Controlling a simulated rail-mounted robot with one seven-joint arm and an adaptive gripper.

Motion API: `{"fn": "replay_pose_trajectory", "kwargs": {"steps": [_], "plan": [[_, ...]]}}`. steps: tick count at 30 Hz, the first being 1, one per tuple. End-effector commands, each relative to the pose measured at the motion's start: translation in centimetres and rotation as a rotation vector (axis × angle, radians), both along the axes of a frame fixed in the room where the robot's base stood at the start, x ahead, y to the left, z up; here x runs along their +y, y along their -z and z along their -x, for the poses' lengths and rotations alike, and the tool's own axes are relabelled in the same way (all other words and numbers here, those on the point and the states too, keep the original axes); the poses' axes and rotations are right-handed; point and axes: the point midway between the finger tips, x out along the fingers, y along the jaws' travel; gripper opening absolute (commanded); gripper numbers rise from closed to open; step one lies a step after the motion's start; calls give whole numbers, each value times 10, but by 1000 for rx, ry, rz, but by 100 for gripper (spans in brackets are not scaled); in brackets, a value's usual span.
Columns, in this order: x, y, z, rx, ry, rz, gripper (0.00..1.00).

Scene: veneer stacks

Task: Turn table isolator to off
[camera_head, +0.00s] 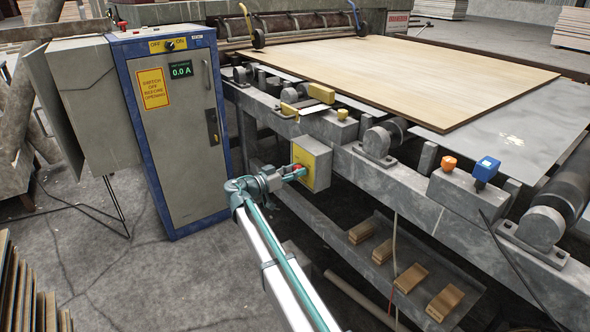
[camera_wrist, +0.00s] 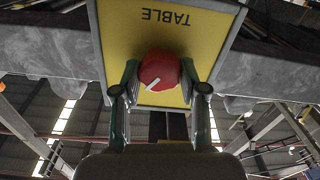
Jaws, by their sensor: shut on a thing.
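The table isolator is a grey box with a yellow front plate (camera_head: 319,163) on the side of the machine frame. In the wrist view its yellow plate (camera_wrist: 202,40) reads "TABLE", upside down. A round red knob (camera_wrist: 160,72) with a white pointer line sits on the plate. The pointer lies at a slant, toward the lower left in the wrist view. My gripper (camera_wrist: 160,78) is shut on the red knob, one finger on each side. In the head view my gripper (camera_head: 297,171) reaches the box front and hides most of the knob.
A blue and grey cabinet (camera_head: 180,130) with an OFF/ON switch and a 0.0 A display stands left. The machine frame (camera_head: 400,185) carries a large veneer sheet (camera_head: 400,70), an orange knob (camera_head: 449,163) and a blue device (camera_head: 485,171). Wooden blocks (camera_head: 412,280) lie on a lower shelf.

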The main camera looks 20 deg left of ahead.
Motion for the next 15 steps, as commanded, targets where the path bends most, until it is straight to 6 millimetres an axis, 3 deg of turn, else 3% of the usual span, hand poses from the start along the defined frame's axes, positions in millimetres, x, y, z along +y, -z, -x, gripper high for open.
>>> {"fn": "replay_pose_trajectory", "kwargs": {"steps": [15], "plan": [[2, -3, -1, 265, 0, 399, 7]]}}
